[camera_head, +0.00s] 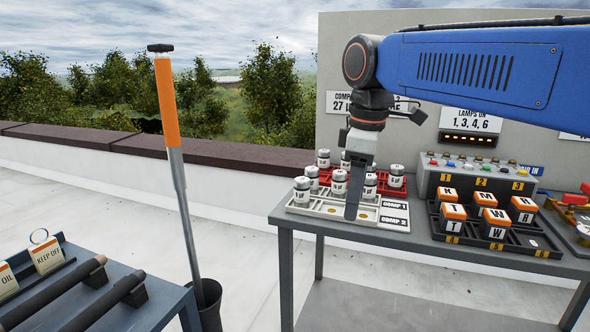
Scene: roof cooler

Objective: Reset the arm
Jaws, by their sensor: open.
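My blue arm (480,68) reaches in from the right edge, with its wrist bent down. My gripper (354,210) points down over the front of the white tray (310,210) on the grey table. I see it edge-on, and it is open, with nothing visible held. Small white cans (302,191) stand in the white tray beside the gripper. Whether the fingertips touch the tray, I cannot tell. The gripper hides part of the tray and cans behind it.
A red tray (385,186) with white cans stands behind. To the right are a black tray (537,239) of orange-topped lettered blocks, and a grey lamp box (470,177). An orange-and-grey handle (167,105) stands upright in a black bucket (207,305). Rods lie on the left table (150,315).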

